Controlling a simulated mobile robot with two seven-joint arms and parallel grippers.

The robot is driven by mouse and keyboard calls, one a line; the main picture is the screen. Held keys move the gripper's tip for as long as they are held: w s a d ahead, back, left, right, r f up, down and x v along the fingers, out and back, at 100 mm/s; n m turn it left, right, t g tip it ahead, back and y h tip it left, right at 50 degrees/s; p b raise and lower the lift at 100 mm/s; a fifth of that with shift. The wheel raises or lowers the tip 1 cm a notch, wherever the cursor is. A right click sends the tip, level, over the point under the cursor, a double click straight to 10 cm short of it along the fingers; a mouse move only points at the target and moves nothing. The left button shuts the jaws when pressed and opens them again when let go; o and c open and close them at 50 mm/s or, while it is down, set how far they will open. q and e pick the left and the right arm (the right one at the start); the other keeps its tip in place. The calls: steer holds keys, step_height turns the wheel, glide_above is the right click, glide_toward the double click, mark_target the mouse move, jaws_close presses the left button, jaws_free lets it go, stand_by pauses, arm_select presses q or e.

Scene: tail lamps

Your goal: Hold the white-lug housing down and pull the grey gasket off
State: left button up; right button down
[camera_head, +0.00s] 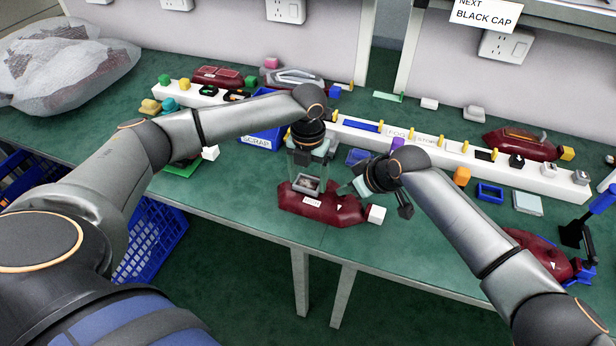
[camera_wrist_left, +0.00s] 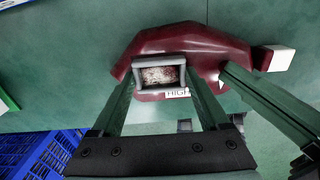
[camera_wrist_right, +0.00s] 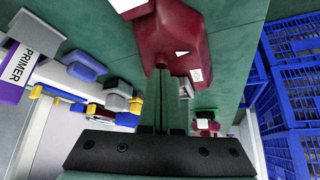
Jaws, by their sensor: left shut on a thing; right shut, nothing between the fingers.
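The dark red housing (camera_head: 338,208) lies at the bench's front edge, its white lug (camera_head: 376,214) at the right end. It also shows in the left wrist view (camera_wrist_left: 205,45) and right wrist view (camera_wrist_right: 172,32). My left gripper (camera_head: 307,178) points down and is shut on the grey gasket (camera_wrist_left: 158,60), a rectangular frame around a speckled window. I cannot tell whether the gasket is still seated or slightly raised. My right gripper (camera_wrist_right: 162,75) is shut and empty, its tips against or just above the housing beside the gasket. The exact contact is hidden.
A blue scrap bin (camera_head: 262,138) stands behind my left gripper. A long white rack (camera_head: 440,155) with small parts runs behind the housing. Another red housing (camera_head: 540,255) is at the right. Blue crates (camera_head: 152,240) stand below the bench's front edge.

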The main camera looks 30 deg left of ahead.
arm_select(q)
steer(key=shift+r, duration=0.8)
arm_select(e)
steer(key=shift+s+d+f, duration=0.1)
steer(key=shift+d+f, duration=0.05)
steer(key=shift+f, duration=0.2)
arm_select(q)
steer(key=shift+r, duration=1.3)
steer(key=shift+r, duration=0.15)
step_height(320, 180, up, 4)
steer(key=shift+f, duration=0.15)
arm_select(e)
steer(key=shift+r, duration=3.25)
